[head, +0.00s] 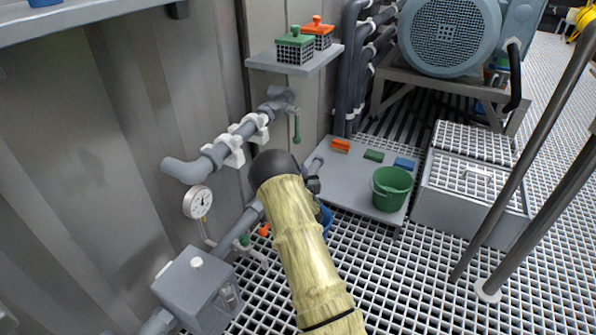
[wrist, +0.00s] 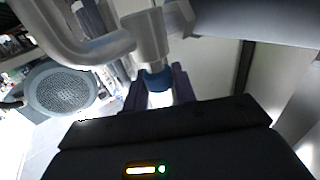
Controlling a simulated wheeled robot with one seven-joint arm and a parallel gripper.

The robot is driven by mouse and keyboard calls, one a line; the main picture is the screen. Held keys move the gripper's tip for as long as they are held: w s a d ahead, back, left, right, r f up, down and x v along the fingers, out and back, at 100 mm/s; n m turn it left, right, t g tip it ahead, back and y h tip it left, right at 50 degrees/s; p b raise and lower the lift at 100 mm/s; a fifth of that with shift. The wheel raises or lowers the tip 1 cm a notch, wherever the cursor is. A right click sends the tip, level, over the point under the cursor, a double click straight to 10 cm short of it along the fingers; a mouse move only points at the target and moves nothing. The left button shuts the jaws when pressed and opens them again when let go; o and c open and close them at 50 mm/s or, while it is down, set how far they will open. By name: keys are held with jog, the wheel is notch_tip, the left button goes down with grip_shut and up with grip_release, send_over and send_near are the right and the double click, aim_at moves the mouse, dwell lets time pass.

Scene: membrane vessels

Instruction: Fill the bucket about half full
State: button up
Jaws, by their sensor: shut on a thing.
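The green bucket (head: 392,188) stands upright on a low grey platform (head: 345,185) right of my arm in the head view. I cannot tell its fill level. In the wrist view my gripper (wrist: 157,86) is shut on a blue part (wrist: 157,80), which sits at the end of a grey pipe fitting (wrist: 147,35). In the head view my arm hides most of my gripper. A blue thing (head: 327,217) shows partly behind my arm there; I cannot tell whether it is the same part. A valve with a hanging green handle (head: 296,128) is on the upper pipe.
Orange, green and blue blocks (head: 373,155) lie on the platform behind the bucket. Grey pipes (head: 225,148), a gauge (head: 197,202) and a grey box (head: 197,290) line the wall at left. A shelf (head: 297,61) holds two baskets. Dark rails (head: 530,150) stand at right.

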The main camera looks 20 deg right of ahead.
jog(key=shift+r+y, duration=0.1)
jog(key=shift+y, duration=0.2)
jog(key=n+y+p, duration=0.3)
jog(key=y, duration=0.1)
jog(key=shift+d+r+t, duration=0.1)
jog(key=shift+d+t, duration=0.05)
jog(key=shift+t, duration=0.15)
jog(key=n+y+p, duration=0.2)
jog(key=y, duration=0.2)
jog(key=shift+n, duration=0.4)
jog(key=n+y, duration=0.1)
jog(key=g+y, duration=0.1)
jog(key=n+y, duration=0.1)
jog(key=y, duration=0.1)
jog(key=shift+f+n+g+p, duration=0.25)
jog(key=shift+n+g+p, duration=0.05)
jog(key=shift+g, duration=0.1)
jog(key=shift+n+g+y+b, duration=0.35)
jog(key=shift+n+g+y, duration=0.75)
jog(key=shift+y, duration=0.6)
jog(key=o, duration=1)
jog(key=shift+c, duration=0.2)
